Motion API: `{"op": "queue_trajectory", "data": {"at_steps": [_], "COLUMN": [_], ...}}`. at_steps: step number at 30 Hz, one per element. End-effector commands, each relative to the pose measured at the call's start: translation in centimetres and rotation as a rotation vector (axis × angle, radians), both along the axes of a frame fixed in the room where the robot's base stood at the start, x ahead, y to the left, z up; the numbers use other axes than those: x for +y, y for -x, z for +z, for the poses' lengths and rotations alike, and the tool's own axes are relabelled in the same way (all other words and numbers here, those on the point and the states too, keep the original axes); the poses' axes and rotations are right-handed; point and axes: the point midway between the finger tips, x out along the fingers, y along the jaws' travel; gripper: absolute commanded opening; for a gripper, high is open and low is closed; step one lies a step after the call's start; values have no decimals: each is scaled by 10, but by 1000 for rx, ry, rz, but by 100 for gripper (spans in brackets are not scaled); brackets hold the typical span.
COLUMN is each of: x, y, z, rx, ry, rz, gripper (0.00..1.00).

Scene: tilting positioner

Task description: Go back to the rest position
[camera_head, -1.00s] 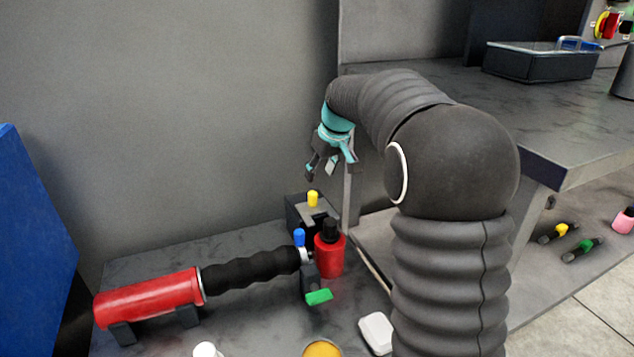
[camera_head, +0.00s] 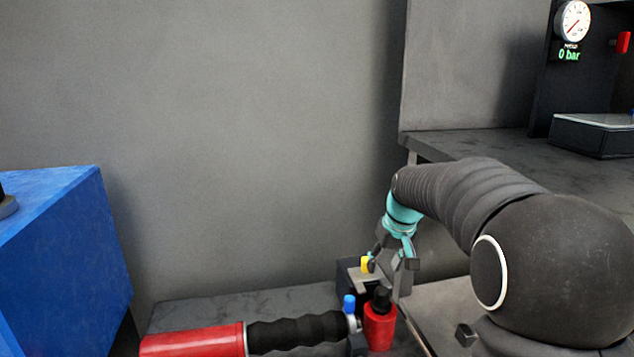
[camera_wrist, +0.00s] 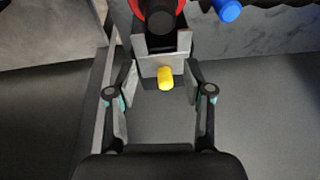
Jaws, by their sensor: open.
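My gripper (camera_head: 392,260) is open, pointing down close to a dark block (camera_head: 346,278) with a grey top and a yellow peg (camera_head: 366,265). In the wrist view the fingers of my gripper (camera_wrist: 160,80) stand wide on either side of the yellow peg (camera_wrist: 165,78). No contact with the peg shows, and the height gap is unclear. Nothing is held.
A red bottle (camera_head: 380,327) with a black cap stands right in front of the block. Left of it lie a blue knob (camera_head: 349,303), a black ribbed grip (camera_head: 295,333) and a red cylinder (camera_head: 190,342). A blue box (camera_head: 65,255) stands left, and a raised bench (camera_head: 480,145) right.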

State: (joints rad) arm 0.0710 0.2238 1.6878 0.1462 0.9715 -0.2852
Motion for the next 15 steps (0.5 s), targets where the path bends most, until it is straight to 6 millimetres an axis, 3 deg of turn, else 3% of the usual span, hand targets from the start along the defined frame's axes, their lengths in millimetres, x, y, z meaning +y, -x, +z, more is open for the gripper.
{"op": "queue_trajectory", "data": {"at_steps": [15], "x": [5], "y": [170], "z": [5], "rx": [22], "ry": [28], "rz": [-163], "gripper": [52]}}
